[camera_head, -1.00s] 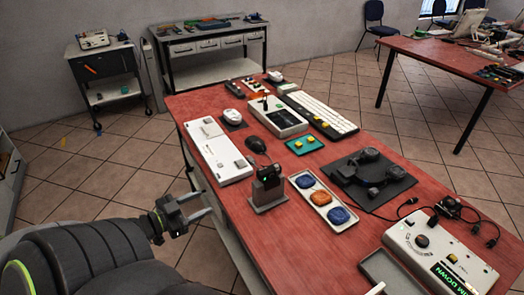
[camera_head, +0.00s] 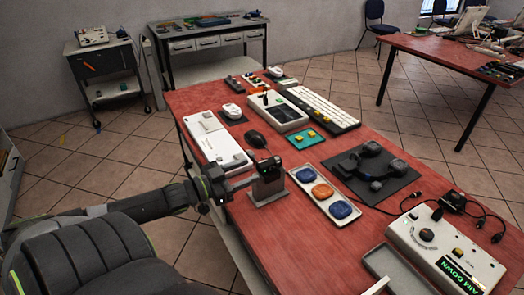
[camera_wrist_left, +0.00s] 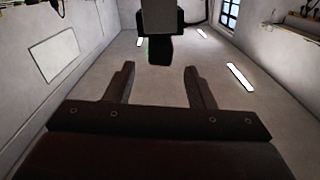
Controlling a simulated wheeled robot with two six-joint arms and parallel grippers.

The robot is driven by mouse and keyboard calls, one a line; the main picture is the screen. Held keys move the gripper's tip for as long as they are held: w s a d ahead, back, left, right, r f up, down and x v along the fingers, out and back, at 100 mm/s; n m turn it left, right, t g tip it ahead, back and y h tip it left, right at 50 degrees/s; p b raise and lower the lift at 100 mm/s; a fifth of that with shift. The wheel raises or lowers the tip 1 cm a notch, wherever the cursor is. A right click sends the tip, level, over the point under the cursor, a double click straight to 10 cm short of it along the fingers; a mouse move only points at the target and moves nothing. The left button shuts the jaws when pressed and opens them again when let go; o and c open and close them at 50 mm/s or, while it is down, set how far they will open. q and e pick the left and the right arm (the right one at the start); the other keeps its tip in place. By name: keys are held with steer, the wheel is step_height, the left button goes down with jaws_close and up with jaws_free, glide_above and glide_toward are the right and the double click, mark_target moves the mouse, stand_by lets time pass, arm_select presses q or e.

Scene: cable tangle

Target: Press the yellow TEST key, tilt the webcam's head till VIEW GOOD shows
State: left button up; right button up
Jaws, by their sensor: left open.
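The dark webcam (camera_head: 268,171) stands upright on its grey stand (camera_head: 268,196) near the table's left edge. My left gripper (camera_head: 245,183) is open beside the webcam, on its left, with its fingertips close to it; I cannot tell whether they touch. In the left wrist view the webcam (camera_wrist_left: 160,22) shows ahead of and between the open fingers, with a gap to both. My right gripper is out of view.
Cables lie by the test box.

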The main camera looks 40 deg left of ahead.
mark_target(258, 168)
arm_select(q)
steer(key=b+x, duration=0.3)
steer(key=x, duration=0.1)
steer(key=shift+f, duration=0.25)
steer(key=shift+w+d+b, duration=0.15)
steer(key=shift+w+b, duration=0.45)
steer(key=shift+w+d+r+b, duration=0.15)
steer(key=shift+w+r+b, duration=0.05)
steer(key=shift+w+b, duration=0.15)
